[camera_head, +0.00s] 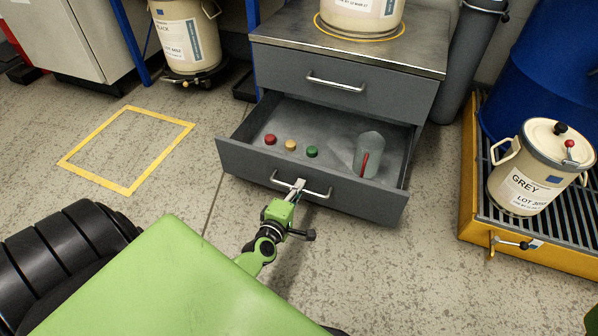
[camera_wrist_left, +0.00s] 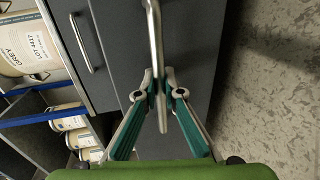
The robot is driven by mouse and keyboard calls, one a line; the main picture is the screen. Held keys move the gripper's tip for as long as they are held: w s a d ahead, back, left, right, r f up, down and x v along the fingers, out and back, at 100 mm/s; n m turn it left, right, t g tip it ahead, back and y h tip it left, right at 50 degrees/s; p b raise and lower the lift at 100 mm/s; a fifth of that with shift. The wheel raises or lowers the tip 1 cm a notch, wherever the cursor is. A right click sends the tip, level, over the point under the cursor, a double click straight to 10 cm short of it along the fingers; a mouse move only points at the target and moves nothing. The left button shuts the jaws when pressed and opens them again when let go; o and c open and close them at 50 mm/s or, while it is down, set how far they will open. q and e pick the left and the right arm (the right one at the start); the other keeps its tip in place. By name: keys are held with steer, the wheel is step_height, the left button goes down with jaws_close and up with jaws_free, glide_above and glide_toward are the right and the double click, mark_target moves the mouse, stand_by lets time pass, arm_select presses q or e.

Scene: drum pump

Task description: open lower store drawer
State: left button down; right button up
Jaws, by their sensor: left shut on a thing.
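The lower store drawer (camera_head: 355,196) of the grey cabinet stands pulled out, its inside visible in the head view. It holds a red, a yellow and a green round piece and a clear container with a red stick in it. My left gripper (camera_head: 297,187) is at the drawer's bar handle (camera_head: 318,195) and shut on it. In the left wrist view the handle (camera_wrist_left: 155,35) runs between the two fingers of the left gripper (camera_wrist_left: 160,90). My right gripper is not in view.
The upper drawer (camera_head: 340,95) is closed. A pail (camera_head: 362,14) stands on the cabinet top. A grey-labelled pail (camera_head: 522,180) stands on a yellow-edged grate at the right. Floor left of the drawer is clear around a yellow taped square (camera_head: 128,189).

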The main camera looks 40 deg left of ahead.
arm_select(q)
steer(key=c, duration=2.2)
jaws_free()
steer(key=shift+o, duration=0.2)
